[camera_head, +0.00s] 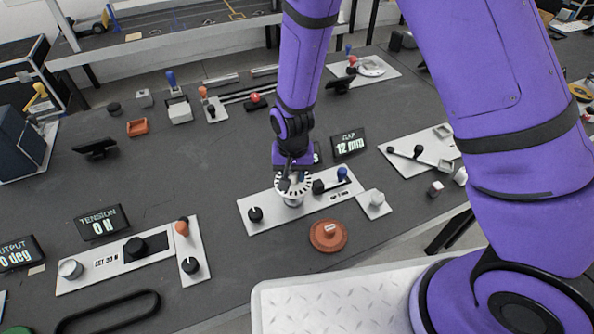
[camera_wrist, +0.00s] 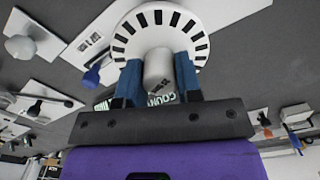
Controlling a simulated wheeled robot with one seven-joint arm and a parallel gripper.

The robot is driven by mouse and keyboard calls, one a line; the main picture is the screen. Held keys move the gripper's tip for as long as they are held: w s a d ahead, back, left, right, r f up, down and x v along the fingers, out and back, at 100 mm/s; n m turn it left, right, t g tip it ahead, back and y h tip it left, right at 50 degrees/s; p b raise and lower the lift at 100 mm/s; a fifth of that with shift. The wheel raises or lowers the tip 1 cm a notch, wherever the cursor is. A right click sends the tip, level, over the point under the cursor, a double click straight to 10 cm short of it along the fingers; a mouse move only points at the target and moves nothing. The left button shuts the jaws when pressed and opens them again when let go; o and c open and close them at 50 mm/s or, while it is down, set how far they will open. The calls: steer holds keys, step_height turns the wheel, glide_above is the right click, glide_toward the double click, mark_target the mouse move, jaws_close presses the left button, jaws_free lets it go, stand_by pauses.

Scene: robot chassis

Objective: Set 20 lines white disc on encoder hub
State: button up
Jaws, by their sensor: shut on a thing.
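The white disc (camera_head: 307,187) has black slots around its rim and a grey centre knob (camera_wrist: 158,72) with a small label I cannot fully read. My gripper (camera_head: 292,179) is shut on that knob. In the wrist view, the blue fingers of my gripper (camera_wrist: 159,66) stand on either side of it, with the disc (camera_wrist: 122,38) beyond. In the head view the disc is over the middle of a light panel (camera_head: 270,219). A pale cylinder (camera_head: 293,202) shows just under the disc and looks like the encoder hub. The disc hides its top, so I cannot tell whether they touch.
On the same panel are black knobs (camera_head: 255,214) and a blue-topped lever (camera_head: 342,174). A reddish-brown disc (camera_head: 328,236) lies in front. A gap display (camera_head: 348,143) reading 12 mm stands behind. A small white-knobbed plate (camera_head: 374,204) is at the right.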

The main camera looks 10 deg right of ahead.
mark_target(293, 187)
steer(key=shift+w+f, duration=0.1)
steer(key=shift+w, duration=0.25)
steer(key=shift+f, duration=2.75)
steer(key=shift+f, duration=0.55)
steer(key=o, duration=0.6)
steer(key=shift+o, duration=0.2)
steer(key=shift+r, duration=0.1)
steer(key=shift+r, duration=5.4)
